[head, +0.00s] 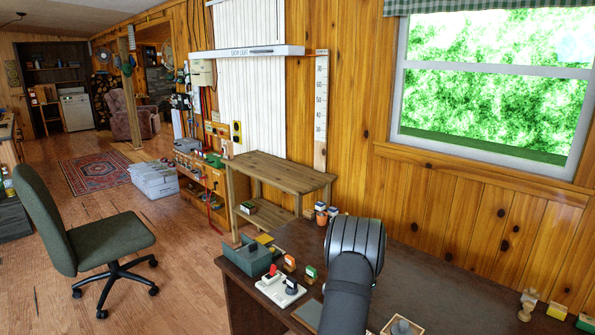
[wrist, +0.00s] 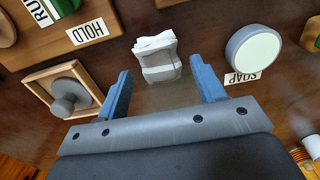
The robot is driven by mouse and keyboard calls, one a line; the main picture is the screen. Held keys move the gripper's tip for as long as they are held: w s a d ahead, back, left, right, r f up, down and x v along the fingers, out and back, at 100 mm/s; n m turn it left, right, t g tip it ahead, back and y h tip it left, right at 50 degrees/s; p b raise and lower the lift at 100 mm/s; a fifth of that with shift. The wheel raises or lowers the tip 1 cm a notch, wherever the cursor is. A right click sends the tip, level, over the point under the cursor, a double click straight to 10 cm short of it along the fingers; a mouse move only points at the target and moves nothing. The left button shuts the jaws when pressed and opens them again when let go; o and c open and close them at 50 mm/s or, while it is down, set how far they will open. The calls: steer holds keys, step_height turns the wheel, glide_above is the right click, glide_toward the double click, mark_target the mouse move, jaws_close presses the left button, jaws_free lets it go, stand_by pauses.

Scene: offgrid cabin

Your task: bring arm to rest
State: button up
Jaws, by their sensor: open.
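My arm (head: 352,265) stands over the dark desk in the head view, its rounded grey joint uppermost. My gripper is hidden behind the arm there. In the wrist view my gripper (wrist: 162,82) is open, with two blue fingers spread apart and nothing held between them. A white, crumpled-looking object (wrist: 157,58) lies just beyond the fingertips, between their lines. I cannot tell how far above the desk the fingers are.
In the head view, a green box (head: 252,257) and switch panel (head: 280,290) stand left on the desk (head: 440,285).

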step_height(320, 180, down, 4)
steer(key=shift+r, duration=0.1)
steer(key=r, duration=0.5)
steer(key=shift+s+d+r, duration=0.2)
steer(key=shift+s+d, duration=0.05)
steer(key=shift+d, duration=0.1)
steer(key=s+d+r, duration=0.6)
steer(key=s+d, duration=0.1)
steer(key=s, duration=0.1)
steer(key=w+a+f+n, duration=0.1)
steer(key=a+n, duration=0.2)
steer(key=a, duration=0.5)
steer(key=w+a+f+n, duration=0.1)
steer(key=a+n, duration=0.2)
steer(key=a, duration=0.5)
steer(key=w+a+f+n, duration=0.1)
steer(key=a+f+n, duration=0.1)
steer(key=a, duration=0.6)
steer(key=shift+a+f+n, duration=0.1)
steer(key=shift+a+n, duration=0.3)
steer(key=shift+n, duration=0.1)
step_height(320, 180, down, 2)
steer(key=shift+f, duration=1)
